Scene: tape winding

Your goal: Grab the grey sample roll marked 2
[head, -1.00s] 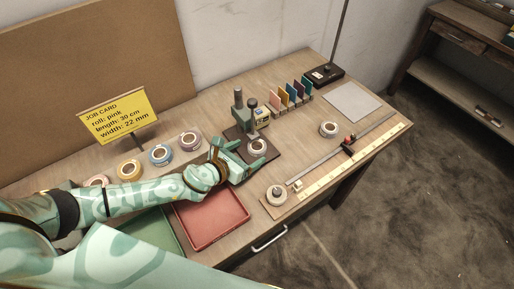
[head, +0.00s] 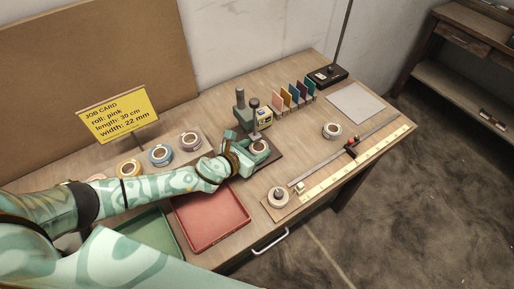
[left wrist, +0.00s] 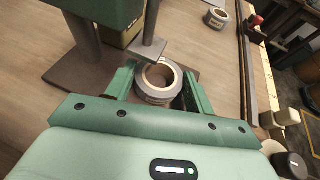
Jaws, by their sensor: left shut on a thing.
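A grey sample roll (head: 259,147) with a pale core sits on the dark base of the small press-like stand (head: 241,104). My left gripper (head: 248,151) is at this roll. In the left wrist view the roll (left wrist: 157,98) is between the fingers of the left gripper (left wrist: 158,85), which is shut on it; a metal post of the stand rises just behind. No number can be read on it. Another greyish roll (head: 332,131) lies on the table to the right, and a third pale roll (head: 279,198) is by the ruler board. My right gripper is not in view.
A red tray (head: 243,222) and a green tray (head: 150,245) lie in front. Several coloured rolls, including a blue one (head: 160,155), stand at the left by the yellow job card (head: 118,113). A ruler board (head: 350,165) edges the right side.

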